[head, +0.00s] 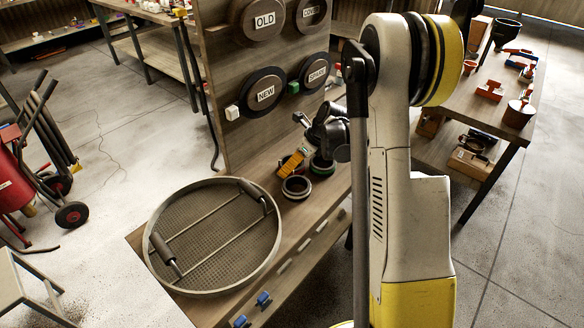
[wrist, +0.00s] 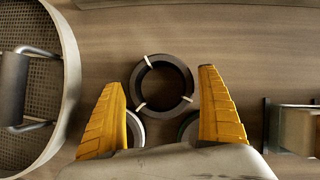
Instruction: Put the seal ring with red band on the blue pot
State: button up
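My gripper (wrist: 163,77) is open and empty, with its two yellow fingers spread over the bench; it also shows in the head view (head: 290,168). A dark ring with pale marks (wrist: 140,77) lies flat on the wood just ahead of and between the fingertips. In the head view a dark ring (head: 296,196) lies on the bench below the fingers. Two more rings, a left one (wrist: 135,130) and a right one (wrist: 188,130), are partly hidden by the fingers and gripper body. I cannot make out a red band on any ring. I see no pot that is clearly blue.
A round mesh sieve with two handles (head: 205,289) covers the bench's near left. An upright board (head: 222,62) carries round plaques labelled OLD, NEW and others. Small blue fittings (head: 263,299) sit on the bench's front edge. A red wheeled unit (head: 8,200) stands left.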

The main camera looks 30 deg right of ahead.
jog(key=c, duration=0.9)
jog(key=shift+r, duration=0.1)
jog(key=shift+r, duration=0.3)
notch_tip(320, 180, up, 4)
jog(key=p, duration=0.2)
jog(key=shift+p, duration=0.3)
jog(key=s+d+r+p, duration=0.3)
jog(key=s+d+r, duration=0.3)
jog(key=d, duration=0.4)
